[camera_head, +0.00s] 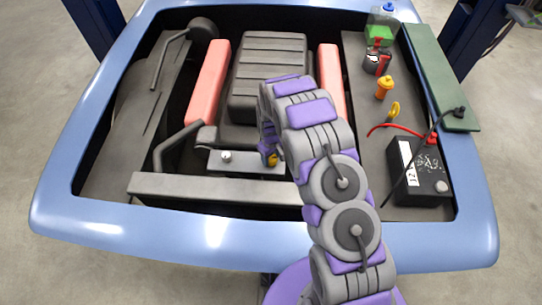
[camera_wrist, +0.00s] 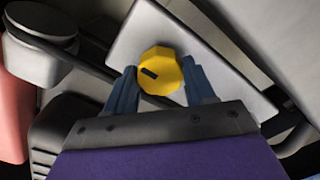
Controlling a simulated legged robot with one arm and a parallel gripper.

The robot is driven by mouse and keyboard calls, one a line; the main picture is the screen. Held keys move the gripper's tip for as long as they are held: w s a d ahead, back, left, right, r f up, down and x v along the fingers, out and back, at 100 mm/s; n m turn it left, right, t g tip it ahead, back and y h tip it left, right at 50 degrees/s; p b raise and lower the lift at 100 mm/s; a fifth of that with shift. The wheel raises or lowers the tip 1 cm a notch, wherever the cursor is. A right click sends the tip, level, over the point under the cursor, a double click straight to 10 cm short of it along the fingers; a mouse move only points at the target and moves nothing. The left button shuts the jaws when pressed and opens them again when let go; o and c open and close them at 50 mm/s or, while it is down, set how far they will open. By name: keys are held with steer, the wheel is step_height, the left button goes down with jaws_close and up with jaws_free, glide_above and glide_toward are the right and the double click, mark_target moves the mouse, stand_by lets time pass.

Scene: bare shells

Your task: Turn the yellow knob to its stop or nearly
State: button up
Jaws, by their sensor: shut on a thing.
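The yellow knob (camera_wrist: 161,71) is an octagonal knob with a dark slot-like mark on its face, set on a light grey plate (camera_wrist: 205,55). My gripper (camera_wrist: 163,82) has its two blue fingers on either side of the knob and is shut on it. In the head view a small part of the knob (camera_head: 273,160) shows beside my gripper (camera_head: 268,155), at the right part of the grey box (camera_head: 240,161) near the front of the engine bay. My arm hides much of that area.
A dark engine block (camera_head: 268,70) stands between red covers (camera_head: 208,85). A black battery (camera_head: 420,170) with a red cable is at the right. An orange cap (camera_head: 384,88) and a green-filled bottle (camera_head: 379,38) stand behind it. A grey crossbar (camera_head: 215,188) runs in front.

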steer(key=shift+w+a+r, duration=0.1)
steer(key=shift+w+r, duration=0.05)
steer(key=shift+w, duration=0.1)
steer(key=o, duration=1)
steer(key=shift+s, duration=0.15)
steer(key=shift+o, duration=0.2)
step_height(320, 180, up, 17)
steer(key=shift+r, duration=0.1)
